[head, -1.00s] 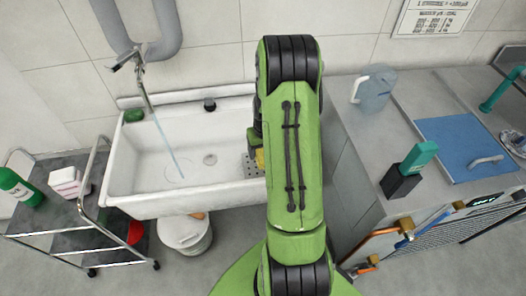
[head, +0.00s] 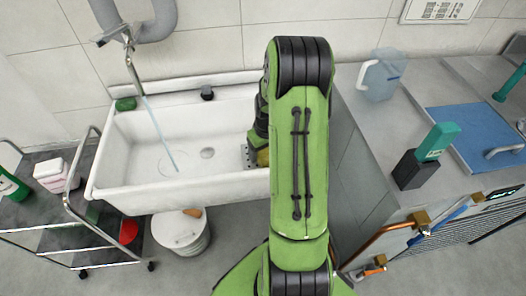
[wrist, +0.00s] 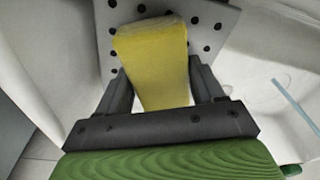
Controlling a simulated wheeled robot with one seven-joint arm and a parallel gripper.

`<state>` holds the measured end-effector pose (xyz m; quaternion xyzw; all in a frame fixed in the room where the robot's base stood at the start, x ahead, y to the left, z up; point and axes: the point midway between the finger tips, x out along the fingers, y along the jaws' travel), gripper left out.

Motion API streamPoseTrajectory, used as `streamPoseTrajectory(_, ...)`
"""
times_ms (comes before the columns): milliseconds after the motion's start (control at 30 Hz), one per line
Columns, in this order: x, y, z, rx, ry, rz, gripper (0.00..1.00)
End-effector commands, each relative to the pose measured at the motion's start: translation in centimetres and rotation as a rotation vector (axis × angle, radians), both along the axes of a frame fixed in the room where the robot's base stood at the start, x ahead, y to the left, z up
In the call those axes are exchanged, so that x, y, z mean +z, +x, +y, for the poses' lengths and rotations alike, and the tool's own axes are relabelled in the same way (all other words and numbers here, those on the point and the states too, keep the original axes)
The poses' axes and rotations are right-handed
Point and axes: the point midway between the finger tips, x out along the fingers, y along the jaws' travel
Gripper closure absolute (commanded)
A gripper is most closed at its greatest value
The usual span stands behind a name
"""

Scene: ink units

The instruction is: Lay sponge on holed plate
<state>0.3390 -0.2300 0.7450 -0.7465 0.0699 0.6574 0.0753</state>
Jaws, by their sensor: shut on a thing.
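The yellow sponge (wrist: 152,55) is held between the fingers of my gripper (wrist: 160,88), which is shut on it. In the wrist view, the grey holed plate (wrist: 205,28) lies behind the sponge, with round dark holes showing on both sides of it. I cannot tell whether the sponge touches the plate. In the head view, the plate (head: 247,156) shows at the right end of the sink, and a bit of the sponge (head: 263,157) shows beside my arm. My arm hides most of the gripper there.
The white sink (head: 125,190) has a water stream (head: 160,135) falling into it from the tap. A green block (head: 125,104) sits on its back left corner. A counter (head: 405,110) with a jug (head: 380,76) stands to the right, a trolley (head: 70,190) to the left.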

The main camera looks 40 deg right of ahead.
Motion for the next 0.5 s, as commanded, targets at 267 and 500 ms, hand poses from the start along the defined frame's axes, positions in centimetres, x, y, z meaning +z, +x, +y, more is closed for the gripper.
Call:
streamPoseTrajectory(267, -0.28, 0.00, -0.01, -0.001, 0.000, 0.000, 0.17)
streamPoseTrajectory(500, -0.25, 0.00, 0.00, -0.001, 0.000, 0.000, 0.07)
